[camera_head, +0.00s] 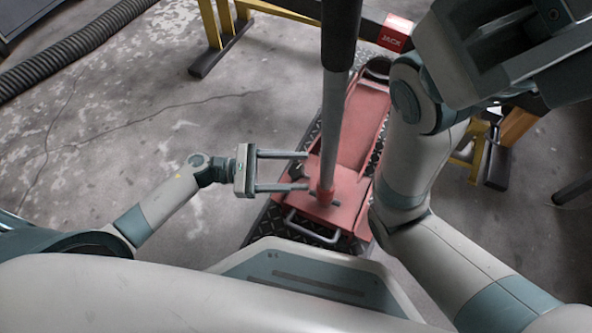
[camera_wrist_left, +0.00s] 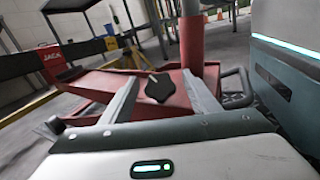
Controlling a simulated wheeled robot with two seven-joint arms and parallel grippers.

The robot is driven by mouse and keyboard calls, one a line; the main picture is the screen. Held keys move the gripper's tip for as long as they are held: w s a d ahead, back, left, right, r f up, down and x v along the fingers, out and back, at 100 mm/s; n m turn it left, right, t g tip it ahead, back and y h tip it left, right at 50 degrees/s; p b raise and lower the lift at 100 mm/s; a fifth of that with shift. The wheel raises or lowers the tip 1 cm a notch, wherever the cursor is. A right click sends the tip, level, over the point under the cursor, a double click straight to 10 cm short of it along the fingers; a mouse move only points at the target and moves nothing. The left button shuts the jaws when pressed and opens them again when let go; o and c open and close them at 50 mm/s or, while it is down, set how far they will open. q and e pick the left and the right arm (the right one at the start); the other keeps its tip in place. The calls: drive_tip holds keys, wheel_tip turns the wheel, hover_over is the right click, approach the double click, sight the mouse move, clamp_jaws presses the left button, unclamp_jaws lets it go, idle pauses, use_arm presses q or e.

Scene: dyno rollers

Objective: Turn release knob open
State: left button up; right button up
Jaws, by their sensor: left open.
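The red floor jack (camera_head: 345,150) stands on a dark tread plate, its grey handle (camera_head: 333,120) rising from a red socket. A black lobed release knob (camera_wrist_left: 160,88) shows in the left wrist view, at the jack's red body beside the handle socket. My left gripper (camera_head: 306,171) is open at the jack's left side. In the left wrist view its two fingers (camera_wrist_left: 162,100) lie on either side of the knob, with a gap at each side; I cannot tell whether they touch it. My right arm (camera_head: 410,150) is bent up at the right; its gripper is not distinguishable.
A red JACK sign (camera_head: 395,32) hangs on a dark beam with yellow legs (camera_head: 222,25) behind the jack. A ribbed black hose (camera_head: 75,50) lies at upper left. A metal loop handle (camera_head: 312,228) is at the jack's near end.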

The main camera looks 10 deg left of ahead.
use_arm(q)
drive_tip(key=shift+d, duration=0.15)
drive_tip(key=c, duration=1.1)
drive_tip(key=shift+o, duration=0.2)
